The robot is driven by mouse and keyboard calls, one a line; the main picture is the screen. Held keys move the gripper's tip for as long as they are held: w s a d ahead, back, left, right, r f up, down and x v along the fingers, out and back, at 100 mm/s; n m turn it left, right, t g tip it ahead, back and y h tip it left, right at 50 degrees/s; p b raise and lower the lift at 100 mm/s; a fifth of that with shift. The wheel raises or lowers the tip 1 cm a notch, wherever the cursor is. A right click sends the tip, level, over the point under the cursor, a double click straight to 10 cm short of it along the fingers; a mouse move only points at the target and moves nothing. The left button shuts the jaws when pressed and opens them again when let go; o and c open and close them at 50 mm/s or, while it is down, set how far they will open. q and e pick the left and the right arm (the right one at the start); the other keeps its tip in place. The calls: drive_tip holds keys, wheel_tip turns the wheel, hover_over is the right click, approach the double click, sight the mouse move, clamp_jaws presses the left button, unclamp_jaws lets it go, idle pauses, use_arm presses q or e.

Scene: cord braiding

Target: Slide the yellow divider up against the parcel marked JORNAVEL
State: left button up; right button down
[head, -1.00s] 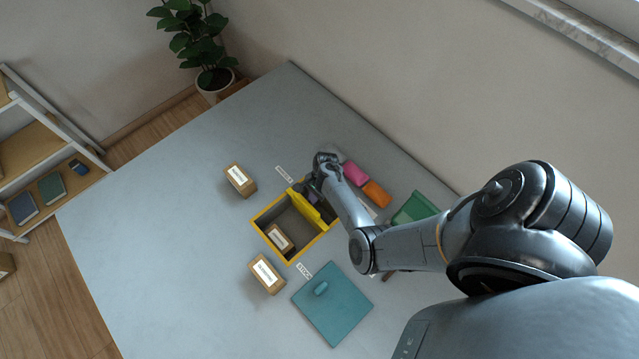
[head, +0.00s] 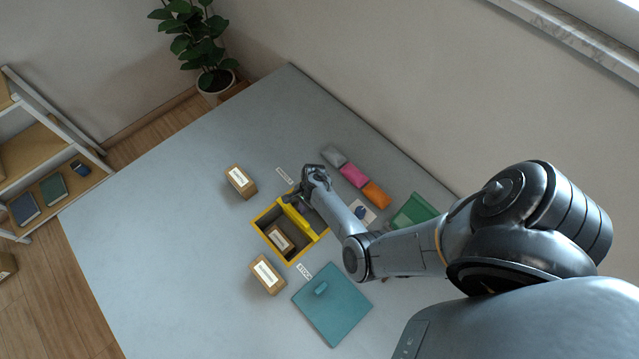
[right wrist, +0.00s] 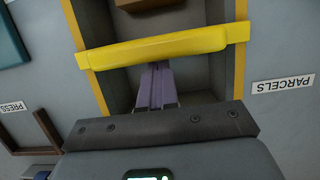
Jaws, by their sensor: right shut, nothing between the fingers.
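The yellow divider (head: 294,214) spans the yellow-rimmed box (head: 272,246); it crosses the upper part of the right wrist view (right wrist: 150,49). A brown parcel (head: 280,239) with a white label lies in the box, on the divider's left side. The wrist view shows its edge (right wrist: 145,4), with bare floor between it and the divider. Its lettering is too small to read. My right gripper (head: 304,203) is shut and empty on the divider's other side. Its fingers (right wrist: 157,84) reach down to the divider; contact is unclear. My left gripper is out of view.
Two labelled parcels stand outside the box, one above left (head: 239,182) and one below (head: 266,275). A teal board (head: 335,310) lies below right. Grey, pink (head: 353,175) and orange blocks and a green tray (head: 413,210) lie right. The table's left part is clear.

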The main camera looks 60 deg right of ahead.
drive_tip(key=shift+w+a+p, duration=0.15)
drive_tip(key=shift+w+a, duration=0.1)
drive_tip(key=shift+a, duration=0.6)
drive_tip(key=shift+w+a+p, duration=0.15)
drive_tip(key=shift+w+a, duration=0.1)
drive_tip(key=shift+a, duration=0.6)
drive_tip(key=a, duration=0.2)
drive_tip(key=shift+w+a, duration=0.3)
drive_tip(key=shift+w, duration=0.1)
drive_tip(key=shift+d, duration=0.1)
drive_tip(key=shift+r+p, duration=0.1)
drive_tip(key=shift+p, duration=0.25)
wheel_tip(320, 180, up, 8)
drive_tip(key=p, duration=0.8)
hover_over(296, 214)
drive_tip(key=a, duration=0.2)
drive_tip(key=shift+w+a, duration=0.2)
drive_tip(key=shift+w, duration=0.15)
